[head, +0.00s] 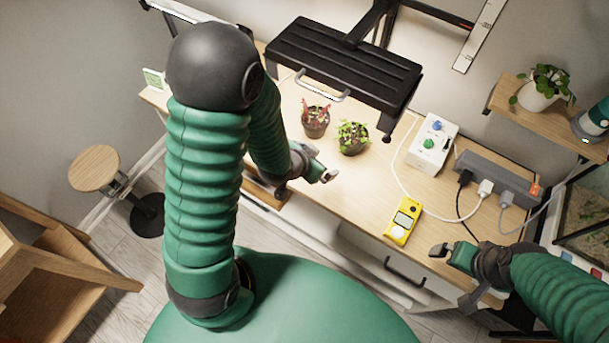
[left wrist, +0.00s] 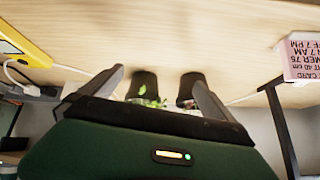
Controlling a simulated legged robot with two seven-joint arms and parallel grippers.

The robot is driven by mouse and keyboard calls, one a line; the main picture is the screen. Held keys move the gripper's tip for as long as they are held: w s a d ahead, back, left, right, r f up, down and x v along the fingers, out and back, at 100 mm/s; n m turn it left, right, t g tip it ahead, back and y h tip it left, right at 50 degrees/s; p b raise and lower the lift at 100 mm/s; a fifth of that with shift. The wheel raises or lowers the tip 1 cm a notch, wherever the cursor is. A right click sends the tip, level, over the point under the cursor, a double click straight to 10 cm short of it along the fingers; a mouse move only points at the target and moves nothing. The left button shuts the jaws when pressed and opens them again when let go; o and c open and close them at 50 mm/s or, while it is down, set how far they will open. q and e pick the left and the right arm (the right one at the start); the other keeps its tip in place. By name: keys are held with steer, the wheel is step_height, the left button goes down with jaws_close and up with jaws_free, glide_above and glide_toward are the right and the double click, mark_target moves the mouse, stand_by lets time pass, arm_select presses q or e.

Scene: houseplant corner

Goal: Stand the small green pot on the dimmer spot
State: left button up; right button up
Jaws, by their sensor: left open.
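Two small potted plants stand on the wooden table under the lamp. One dark pot (head: 353,148) holds leafy green growth; a brown-looking pot (head: 314,130) to its left holds reddish leaves. Neither pot looks clearly green. In the left wrist view, which is upside down, the green-leaved pot (left wrist: 143,86) and the other pot (left wrist: 190,88) show between the fingers, beyond them. My left gripper (head: 319,167) is open and empty, short of the pots on the near side. My right gripper (head: 453,277) looks open and empty at the table's front right. I cannot make out a marked dimmer spot.
A black lamp (head: 345,68) hangs above the pots. A white knob box (head: 432,145), power strip (head: 499,180) with cables and yellow meter (head: 403,220) occupy the right side. A card (left wrist: 302,58) stands at the table's left end. A wall shelf (head: 555,125) holds another plant.

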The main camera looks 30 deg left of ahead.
arm_select(q)
steer(key=s+d+r+n+g, duration=0.1)
steer(key=s+r+g, duration=0.4)
steer(key=s, duration=0.5)
steer(key=shift+s+d+r+n+y, duration=0.15)
steer(key=shift+d+r+n+y, duration=0.2)
steer(key=shift+r+n, duration=0.55)
steer(key=shift+s+d, duration=0.1)
